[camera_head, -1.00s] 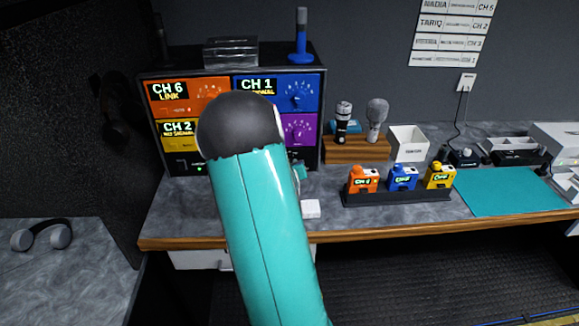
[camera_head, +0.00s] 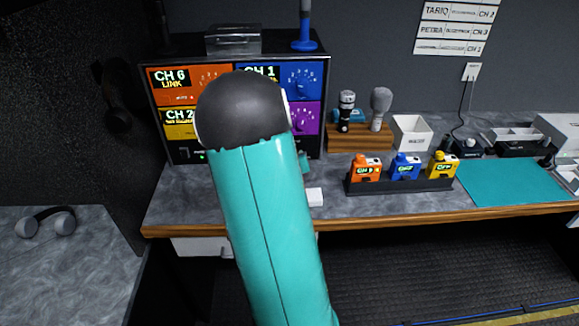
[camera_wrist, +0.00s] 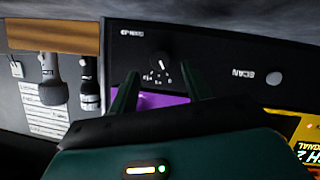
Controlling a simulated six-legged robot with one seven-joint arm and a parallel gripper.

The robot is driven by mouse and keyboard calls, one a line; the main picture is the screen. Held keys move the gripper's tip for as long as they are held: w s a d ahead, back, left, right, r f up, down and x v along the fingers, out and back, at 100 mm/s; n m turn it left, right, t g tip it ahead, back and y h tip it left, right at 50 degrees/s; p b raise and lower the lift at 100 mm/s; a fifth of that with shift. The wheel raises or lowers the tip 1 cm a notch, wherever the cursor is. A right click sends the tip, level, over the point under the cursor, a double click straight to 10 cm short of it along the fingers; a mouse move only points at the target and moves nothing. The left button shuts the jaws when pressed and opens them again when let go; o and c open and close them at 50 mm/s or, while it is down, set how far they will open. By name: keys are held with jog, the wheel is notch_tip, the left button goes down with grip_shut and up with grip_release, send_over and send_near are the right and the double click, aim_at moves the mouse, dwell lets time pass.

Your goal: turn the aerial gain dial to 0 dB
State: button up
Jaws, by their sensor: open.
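The gain dial is a small black knob (camera_wrist: 160,62) on the dark lower panel of the receiver rack, in the upper middle of the wrist view, which is upside down. Small white marks sit around it, too small to read, with a blurred label beside it. My gripper (camera_wrist: 163,84) is open, its two dark green fingers pointing at the panel. The dial shows beyond and between the fingertips; I cannot tell whether they touch the panel. In the head view the rack (camera_head: 327,75) stands on the desk, and my arm hides the dial and most of the gripper.
The purple panel (camera_wrist: 150,101) lies between the fingers. Microphones on a wooden block (camera_head: 345,141), a white box (camera_head: 411,137) and coloured packs in a dark tray (camera_head: 400,188) stand right of the rack.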

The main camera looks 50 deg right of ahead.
jog(key=v, duration=1)
jog(key=shift+a, duration=0.1)
jog(key=w+a+r+n+t+y, duration=0.1)
jog(key=w+a+r+y, duration=0.15)
jog(key=a, duration=0.45)
jog(key=w+a+r+n+y, duration=0.1)
jog(key=w+a+r+y, duration=0.15)
jog(key=a, duration=0.45)
jog(key=w+a+r+n+t+y, duration=0.1)
jog(key=a+r+y, duration=0.15)
jog(key=a, duration=0.55)
jog(key=s+a+r+n+g+y, duration=0.2)
jog(key=s+a+r, duration=0.1)
jog(key=s+a, duration=0.3)
jog(key=s+a+r+n+g+y, duration=0.2)
jog(key=s+a, duration=0.5)
jog(key=a, duration=0.2)
jog(key=shift+a+r, duration=0.35)
jog(key=shift+r, duration=0.05)
